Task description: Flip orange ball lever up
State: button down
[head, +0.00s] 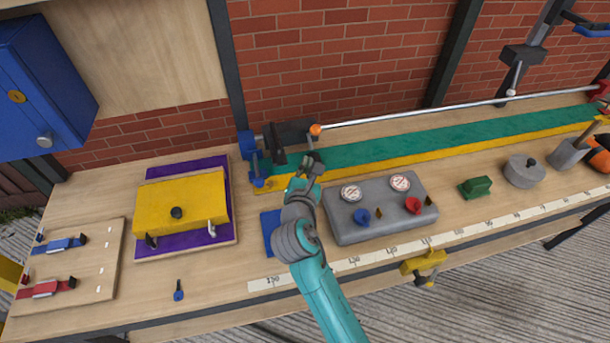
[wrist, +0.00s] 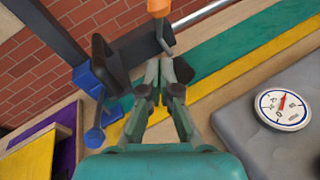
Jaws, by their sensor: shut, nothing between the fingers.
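The orange ball (head: 315,130) tops a short lever on a dark mechanism (head: 287,135) at the back of the bench, beside a blue bracket (head: 248,146). In the wrist view the orange ball (wrist: 158,7) is cut by the top edge, and its grey stem (wrist: 166,36) runs down from it towards my fingertips. My gripper (head: 311,158) is just in front of and below the ball. In the wrist view my gripper (wrist: 160,72) is shut and empty, its tips close to the stem's lower end. I cannot tell whether they touch it.
A silver rod (head: 420,115) runs right from the mechanism above a green strip (head: 430,145). A grey gauge box (head: 380,225) stands close to the right of my arm. A yellow box (head: 180,200) sits on a purple board at left. A brick wall is behind.

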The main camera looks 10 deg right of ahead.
aim_at(312, 133)
jog(key=w+d+r, duration=0.1)
jog(key=w+d, duration=0.1)
jog(key=w, duration=0.3)
jog(key=shift+d+r, duration=0.35)
jog(key=shift+d, duration=0.05)
jog(key=shift+w+r, duration=0.15)
jog(key=shift+w, duration=0.1)
